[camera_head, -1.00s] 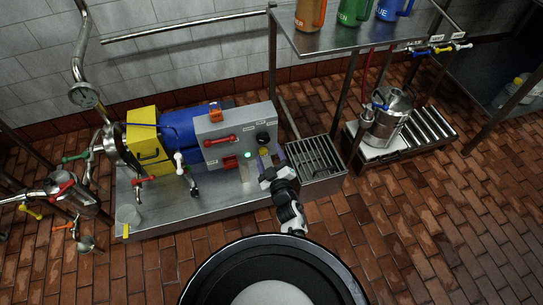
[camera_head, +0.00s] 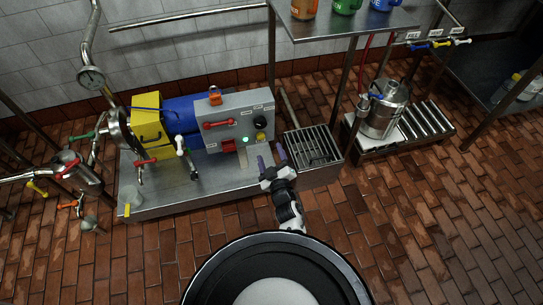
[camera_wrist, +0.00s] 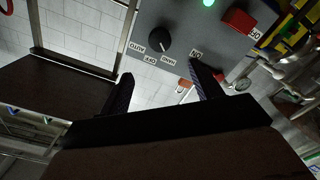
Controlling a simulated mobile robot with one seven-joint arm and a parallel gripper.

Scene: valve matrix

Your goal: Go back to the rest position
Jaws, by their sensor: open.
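My gripper (camera_head: 271,157) is open, its two dark purple-tinted fingers spread with nothing between them. It is above the front right of the steel bench (camera_head: 225,190), in front of the grey control panel (camera_head: 232,120) and apart from it. In the wrist view the fingers of my gripper (camera_wrist: 161,82) stand apart below the same panel (camera_wrist: 205,30). A black knob (camera_wrist: 160,38) and a red switch (camera_wrist: 237,20) show on it. My arm is partly folded near my round base.
A slatted steel grate (camera_head: 313,147) lies right of my gripper. A metal pot (camera_head: 384,112) stands further right. The shelf (camera_head: 345,22) with mugs is above. Valves and pipes crowd the left. The brick floor at lower right is clear.

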